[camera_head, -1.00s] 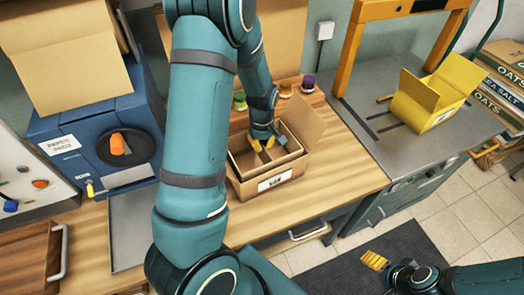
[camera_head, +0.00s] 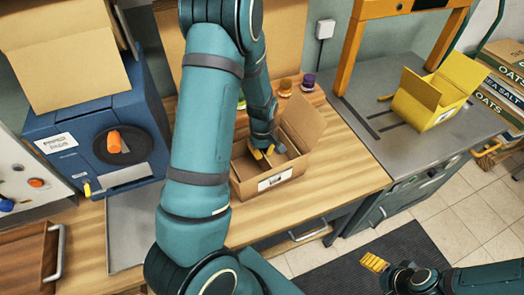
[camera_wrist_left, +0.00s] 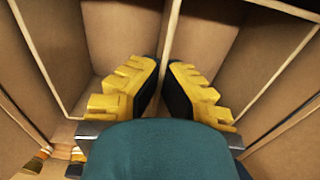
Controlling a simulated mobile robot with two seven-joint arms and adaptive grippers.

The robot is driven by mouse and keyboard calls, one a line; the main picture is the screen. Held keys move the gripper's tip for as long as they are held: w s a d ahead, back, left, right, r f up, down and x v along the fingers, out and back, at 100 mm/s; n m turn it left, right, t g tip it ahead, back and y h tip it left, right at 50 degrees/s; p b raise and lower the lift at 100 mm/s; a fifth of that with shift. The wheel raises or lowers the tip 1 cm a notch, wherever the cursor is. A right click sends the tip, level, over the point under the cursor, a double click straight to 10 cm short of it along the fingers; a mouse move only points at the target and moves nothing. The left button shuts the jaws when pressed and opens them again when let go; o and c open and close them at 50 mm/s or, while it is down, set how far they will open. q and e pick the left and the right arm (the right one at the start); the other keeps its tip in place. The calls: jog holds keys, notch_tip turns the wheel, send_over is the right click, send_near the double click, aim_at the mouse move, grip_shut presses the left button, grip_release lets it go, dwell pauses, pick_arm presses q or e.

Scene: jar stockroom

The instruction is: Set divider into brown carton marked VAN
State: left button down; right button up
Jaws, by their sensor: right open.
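The brown carton (camera_head: 298,172) stands open on the wooden bench, flaps up, with a white label (camera_head: 275,180) on its front whose text is too small to read. My left gripper (camera_head: 262,152) reaches down into the carton's mouth. In the left wrist view, its yellow fingers (camera_wrist_left: 162,75) sit on either side of a thin upright panel of the cardboard divider (camera_wrist_left: 170,32) and look shut on it. The divider is within the carton's walls; whether it touches the bottom is hidden. My right gripper (camera_head: 374,262) is open and empty over the dark floor mat.
A yellow carton (camera_head: 432,100) stands on the grey table (camera_head: 400,150) to the right. Small jars (camera_head: 285,88) stand behind the brown carton. A blue machine (camera_head: 90,150) and a grey tray (camera_head: 135,235) are at left. The bench right of the carton is clear.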

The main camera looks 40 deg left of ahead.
pick_arm(q)
jog(key=c, duration=1.1)
grip_release()
jog(key=shift+c, duration=0.2)
jog(key=shift+r, duration=0.25)
notch_tip(320, 180, up, 13)
jog(key=p, duration=0.3)
jog(key=shift+f, duration=0.15)
